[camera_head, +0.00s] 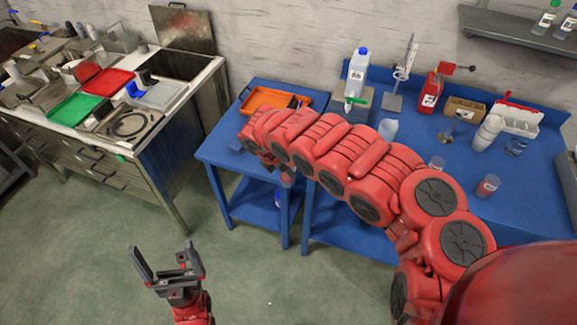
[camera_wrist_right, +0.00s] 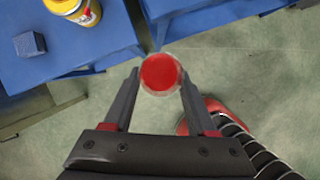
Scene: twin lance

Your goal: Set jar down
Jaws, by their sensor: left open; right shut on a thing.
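The jar (camera_wrist_right: 160,72) shows in the right wrist view as a clear round rim with red contents, seen from above. My right gripper (camera_wrist_right: 158,85) is shut on it, one finger on each side. It is held over the gap beside the blue tables, with the green floor below. In the head view my right arm curls over the small blue table, and its gripper and the jar are hidden or too unclear to make out. My left gripper (camera_head: 168,262) is open and empty above the floor at the lower left.
The small blue table (camera_head: 222,152) holds an orange tray (camera_head: 246,106). A blue block (camera_wrist_right: 29,44) and a yellow container (camera_wrist_right: 75,8) stand on blue tops. The long blue bench (camera_head: 455,165) carries a jug (camera_head: 356,74) and a cup with red contents (camera_head: 487,187).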

